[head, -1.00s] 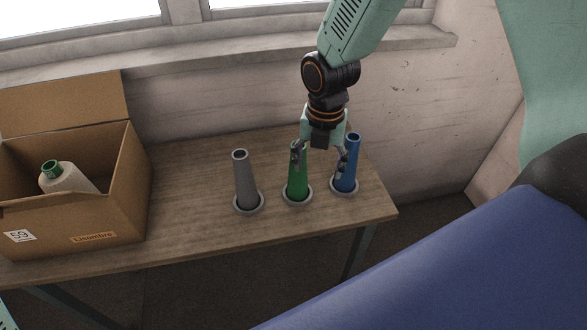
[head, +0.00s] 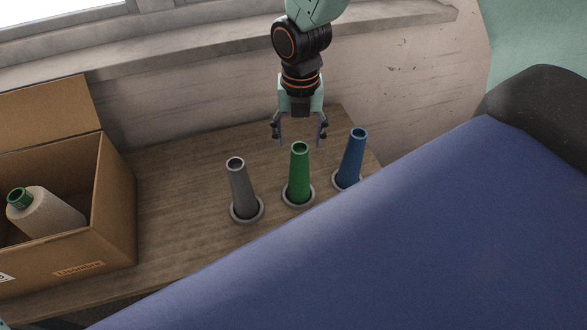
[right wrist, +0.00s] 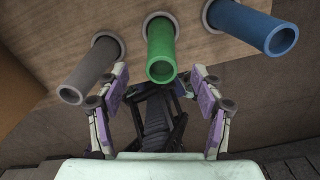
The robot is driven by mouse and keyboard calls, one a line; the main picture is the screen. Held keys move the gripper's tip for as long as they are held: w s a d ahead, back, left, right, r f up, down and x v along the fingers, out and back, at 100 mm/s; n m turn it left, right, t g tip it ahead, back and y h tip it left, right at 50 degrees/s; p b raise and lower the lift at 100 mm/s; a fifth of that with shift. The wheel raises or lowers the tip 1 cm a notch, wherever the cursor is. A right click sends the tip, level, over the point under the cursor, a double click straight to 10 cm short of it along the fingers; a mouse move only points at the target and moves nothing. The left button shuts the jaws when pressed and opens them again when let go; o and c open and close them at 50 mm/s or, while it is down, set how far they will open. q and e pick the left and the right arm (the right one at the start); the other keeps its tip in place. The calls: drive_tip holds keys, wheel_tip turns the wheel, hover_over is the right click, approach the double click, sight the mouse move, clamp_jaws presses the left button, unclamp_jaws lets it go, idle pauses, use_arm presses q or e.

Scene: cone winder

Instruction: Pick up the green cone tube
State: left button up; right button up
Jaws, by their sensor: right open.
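The green cone tube (head: 299,174) stands upright in a grey ring holder on the wooden table, between a grey tube and a blue tube. My right gripper (head: 300,142) is open and empty, close to the top of the green tube and behind it in the head view. In the right wrist view the green tube (right wrist: 161,52) points toward the camera, and its open end lies just beyond the space between the spread fingers of the right gripper (right wrist: 162,92). The fingers do not appear to touch it. My left gripper is not in view.
The grey tube (head: 240,188) stands to the left and the blue tube (head: 352,156) to the right, each in a ring. A cardboard box (head: 112,215) with a yarn cone (head: 50,212) stands at the left. The table (head: 180,190) between box and tubes is clear.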

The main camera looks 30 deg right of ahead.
sight(300, 161)
drive_tip(key=shift+w+f, duration=0.1)
drive_tip(key=f, duration=0.7)
drive_tip(key=shift+s+f, duration=0.3)
drive_tip(key=shift+s, duration=0.1)
drive_tip(key=shift+a, duration=0.1)
drive_tip(key=shift+c, duration=0.3)
drive_tip(key=c, duration=1.1)
